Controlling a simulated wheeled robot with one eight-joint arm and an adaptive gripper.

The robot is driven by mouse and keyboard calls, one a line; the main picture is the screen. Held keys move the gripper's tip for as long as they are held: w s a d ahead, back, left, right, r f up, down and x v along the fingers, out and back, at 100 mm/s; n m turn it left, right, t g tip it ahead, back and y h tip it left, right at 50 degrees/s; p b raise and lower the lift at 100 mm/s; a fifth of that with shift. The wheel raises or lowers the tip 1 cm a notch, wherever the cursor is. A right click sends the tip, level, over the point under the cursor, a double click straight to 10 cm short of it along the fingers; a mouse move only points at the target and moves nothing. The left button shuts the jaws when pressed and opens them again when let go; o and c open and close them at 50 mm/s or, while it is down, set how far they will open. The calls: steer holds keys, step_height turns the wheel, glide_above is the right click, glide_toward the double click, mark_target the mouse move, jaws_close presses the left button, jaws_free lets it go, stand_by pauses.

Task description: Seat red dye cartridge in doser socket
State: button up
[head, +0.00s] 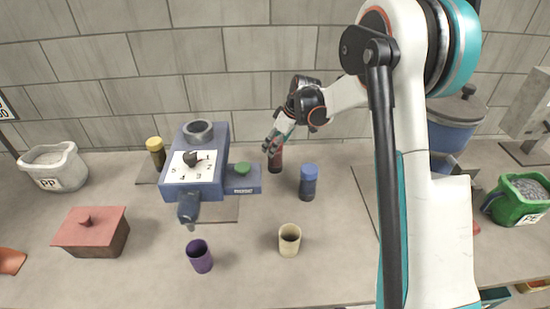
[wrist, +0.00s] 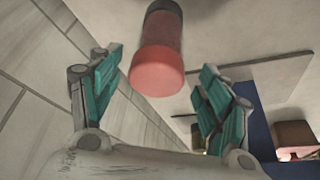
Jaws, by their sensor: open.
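The red dye cartridge (head: 275,161) stands on the counter just right of the doser, a dark cylinder with a red end. In the wrist view its red cap (wrist: 158,73) shows large, between the lines of the two fingers. My gripper (head: 271,141) is open at the cartridge's upper part; its teal-padded fingers (wrist: 162,62) lie on either side with visible gaps. I cannot tell how deep the cartridge sits between them. The blue doser (head: 210,187) has a numbered dial face with a black knob. A grey ring-shaped socket (head: 198,131) on its top looks empty.
A blue-capped cartridge (head: 308,184) stands close right of the red one, a yellow-capped one (head: 156,153) left of the doser. A green button (head: 243,168) sits beside the doser. The tiled wall is close behind.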

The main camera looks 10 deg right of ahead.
steer(key=x, duration=0.1)
steer(key=b+x, duration=0.1)
steer(key=x, duration=0.1)
steer(key=b+x, duration=0.1)
steer(key=x, duration=0.1)
steer(key=shift+w, duration=0.25)
steer(key=shift+c, duration=0.6)
steer(key=c, duration=1.1)
